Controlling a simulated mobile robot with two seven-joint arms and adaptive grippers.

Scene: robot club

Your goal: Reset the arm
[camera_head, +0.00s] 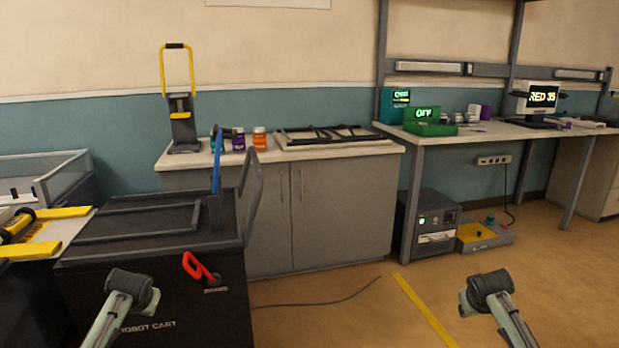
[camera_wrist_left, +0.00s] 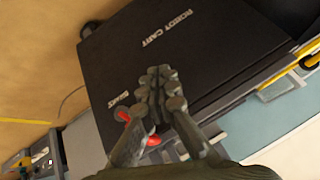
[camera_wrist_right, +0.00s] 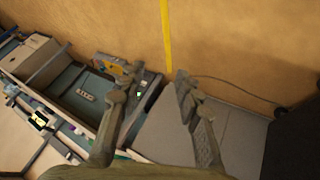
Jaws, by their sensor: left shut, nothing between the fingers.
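My left gripper (camera_wrist_left: 160,82) is shut and empty in the left wrist view. Its fingertips show in front of the dark side of the robot cart (camera_wrist_left: 190,45), but I cannot tell how far off it is. My right gripper (camera_wrist_right: 154,85) is open and empty in the right wrist view, with its fingers apart over the floor and the grey cabinet. In the head view the robot cart (camera_head: 185,310) stands at front left, with a red hook-shaped part (camera_head: 198,266) on its side. Parts of my two arms show at the bottom; the gripper fingers cannot be made out there.
A grey cabinet (camera_head: 335,215) bears a yellow-handled stand (camera_head: 182,125), jars (camera_head: 259,139) and a dark rack (camera_head: 325,134). The floor by the yellow line (camera_head: 422,308) is mostly clear.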

